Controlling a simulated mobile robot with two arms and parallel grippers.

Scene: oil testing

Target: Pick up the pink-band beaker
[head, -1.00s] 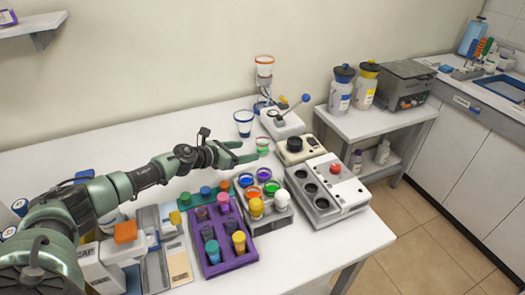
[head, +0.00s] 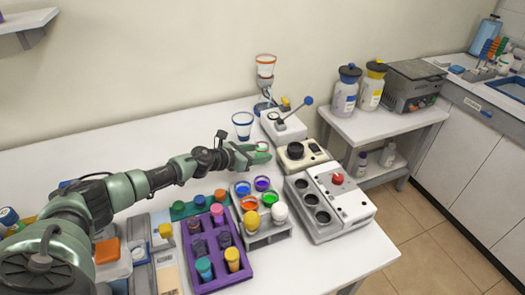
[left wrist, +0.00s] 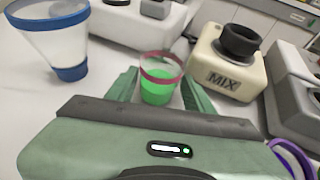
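The pink-band beaker (left wrist: 160,88) is a small clear cup with a pinkish-red rim band and bright green liquid. It stands upright on the white table and also shows in the head view (head: 262,146), partly hidden by my fingers. My left gripper (head: 256,155) reaches in low from the left. In the left wrist view its two green fingers are spread, one on each side of the beaker, with the beaker between them near the tips. I cannot tell whether either finger touches it. My right gripper is not in view.
A blue-band cup (head: 242,121) stands behind the gripper, left of the beaker. A cream MIX device (left wrist: 226,65) is close on the right. A purple rack (head: 218,274) and several open colour cups (head: 250,203) are in front. The table's back left is clear.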

